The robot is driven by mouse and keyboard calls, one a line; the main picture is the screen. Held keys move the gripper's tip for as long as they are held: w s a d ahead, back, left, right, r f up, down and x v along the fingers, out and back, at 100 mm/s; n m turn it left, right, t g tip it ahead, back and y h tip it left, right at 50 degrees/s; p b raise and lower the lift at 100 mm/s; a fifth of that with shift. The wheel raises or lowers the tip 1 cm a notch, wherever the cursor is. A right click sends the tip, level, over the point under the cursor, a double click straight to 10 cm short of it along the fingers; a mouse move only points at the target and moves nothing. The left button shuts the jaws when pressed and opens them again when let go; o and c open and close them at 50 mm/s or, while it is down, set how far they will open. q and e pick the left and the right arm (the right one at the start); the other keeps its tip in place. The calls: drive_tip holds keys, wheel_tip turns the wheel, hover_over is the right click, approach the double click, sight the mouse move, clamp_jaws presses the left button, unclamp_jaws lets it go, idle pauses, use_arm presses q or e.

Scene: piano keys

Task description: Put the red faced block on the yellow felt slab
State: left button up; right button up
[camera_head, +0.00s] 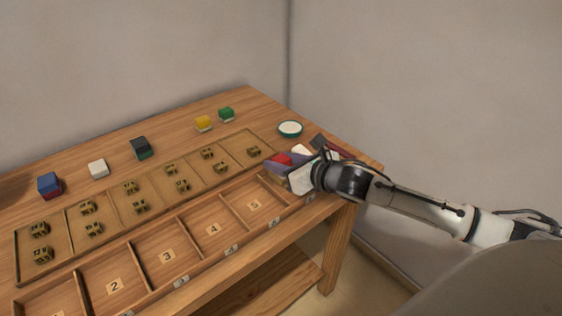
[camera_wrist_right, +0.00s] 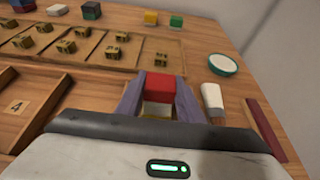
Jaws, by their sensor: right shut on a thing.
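The red-faced block (camera_wrist_right: 160,86) shows a red face and a pale lower part in the right wrist view. It also shows in the head view (camera_head: 281,158). My right gripper (camera_wrist_right: 160,100) is shut on it, with one purplish finger on each side. In the head view my right gripper (camera_head: 284,163) is at the right end of the table. A yellow strip (camera_wrist_right: 157,111) shows low between the fingers; I cannot tell whether it is the yellow felt slab or part of the block. The block's underside is hidden. My left gripper is not in view.
A wooden tray (camera_head: 190,238) with numbered compartments lies along the front. Behind it are shallow bays with several small brass-coloured pieces. Blue-and-red (camera_head: 49,185), white (camera_head: 98,168), dark (camera_head: 142,147), yellow (camera_head: 203,122) and green (camera_head: 226,113) blocks stand behind. A round dish (camera_head: 290,129) is near the gripper.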

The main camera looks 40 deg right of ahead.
drive_tip(key=o, duration=1)
drive_tip(key=p+v, duration=0.1)
drive_tip(key=v, duration=0.9)
drive_tip(key=shift+v, duration=1)
